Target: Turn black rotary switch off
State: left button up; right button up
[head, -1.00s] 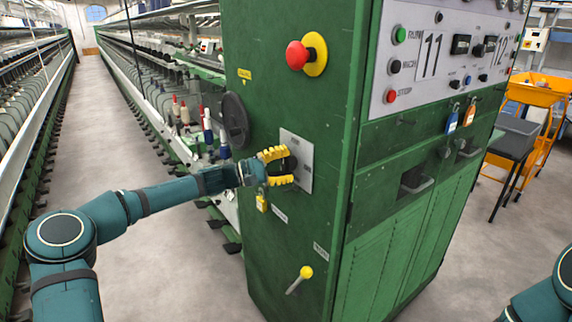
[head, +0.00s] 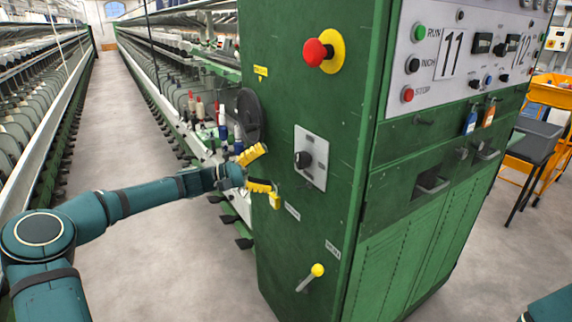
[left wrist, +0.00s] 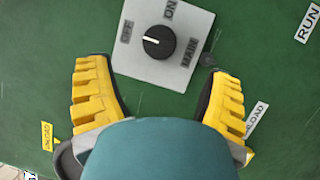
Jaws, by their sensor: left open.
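The black rotary switch (head: 303,159) sits on a light grey plate (head: 318,172) on the green cabinet's side. It also shows in the left wrist view (left wrist: 159,41), where the plate bears OFF, ON and MAIN labels. The knob's white line points to the left, toward the OFF label. My left gripper (head: 270,167) is open and empty, with yellow fingers, just left of the plate and apart from the switch. In the left wrist view its fingers (left wrist: 158,70) are spread below and to either side of the knob. My right gripper is out of view.
A red emergency button (head: 318,52) is above the plate. A dark round wheel (head: 248,115) is behind my gripper. The aisle floor (head: 130,150) at left is clear.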

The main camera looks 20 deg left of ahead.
pick_arm(q)
jog(key=shift+v, duration=1.4)
jog(key=s+d+f+m+g+y, duration=0.1)
jog(key=s+d+f+g+y, duration=0.25)
jog(key=d+f, duration=0.8)
jog(key=s+d+f+g+y, duration=0.4)
jog(key=d+f, duration=0.5)
jog(key=f, duration=0.6)
jog(key=s+f+m+y, duration=0.2)
jog(key=s+f, duration=0.4)
jog(key=s, duration=0.4)
jog(key=s+f+m+y, duration=0.2)
jog(key=s+f, duration=0.4)
jog(key=s, duration=0.5)
jog(key=shift+s+m+g+y, duration=0.15)
jog(key=shift+m+g+y, duration=0.3)
jog(key=shift+y, duration=0.2)
